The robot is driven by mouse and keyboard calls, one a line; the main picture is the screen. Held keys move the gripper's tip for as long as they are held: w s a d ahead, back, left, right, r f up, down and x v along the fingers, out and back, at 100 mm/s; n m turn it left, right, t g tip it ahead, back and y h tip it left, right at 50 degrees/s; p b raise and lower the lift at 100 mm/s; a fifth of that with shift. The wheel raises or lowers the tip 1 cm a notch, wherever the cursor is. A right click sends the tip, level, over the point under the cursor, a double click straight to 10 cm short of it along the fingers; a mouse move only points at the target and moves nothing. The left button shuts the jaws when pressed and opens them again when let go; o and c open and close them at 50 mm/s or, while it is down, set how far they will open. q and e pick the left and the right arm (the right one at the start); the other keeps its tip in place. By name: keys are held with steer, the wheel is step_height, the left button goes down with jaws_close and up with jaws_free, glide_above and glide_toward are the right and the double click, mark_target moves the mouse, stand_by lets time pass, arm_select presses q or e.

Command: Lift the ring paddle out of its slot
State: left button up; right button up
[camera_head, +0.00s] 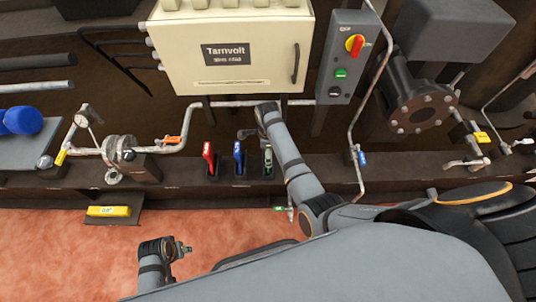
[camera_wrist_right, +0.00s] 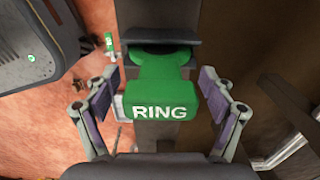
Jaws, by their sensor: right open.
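The green ring paddle (camera_wrist_right: 160,98), with white RING lettering, fills the middle of the right wrist view, its lower end at a dark slot piece. In the head view the ring paddle (camera_head: 268,158) stands in the rightmost of three slots on the dark ledge, partly behind my right arm. My right gripper (camera_wrist_right: 157,90) is open, one finger on each side of the paddle, with gaps visible between fingers and paddle. In the head view my right gripper (camera_head: 256,134) is just above the paddles. My left gripper (camera_head: 187,250) is low over the reddish floor, apart from everything; its jaws are too small to judge.
A red paddle (camera_head: 208,155) and a blue paddle (camera_head: 238,158) stand in slots left of the ring paddle. A pipe (camera_head: 230,104) runs behind them under the cream Tarnvolt cabinet (camera_head: 230,70). A grey button panel (camera_head: 346,60) and a vertical pipe stand to the right.

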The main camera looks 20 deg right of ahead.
arm_select(q)
steer(key=shift+d+r, duration=0.15)
steer(key=shift+r, duration=0.4)
arm_select(e)
steer(key=shift+f, duration=0.1)
steer(key=c, duration=1.7)
steer(key=shift+c, duration=0.2)
arm_select(q)
steer(key=shift+w, duration=0.1)
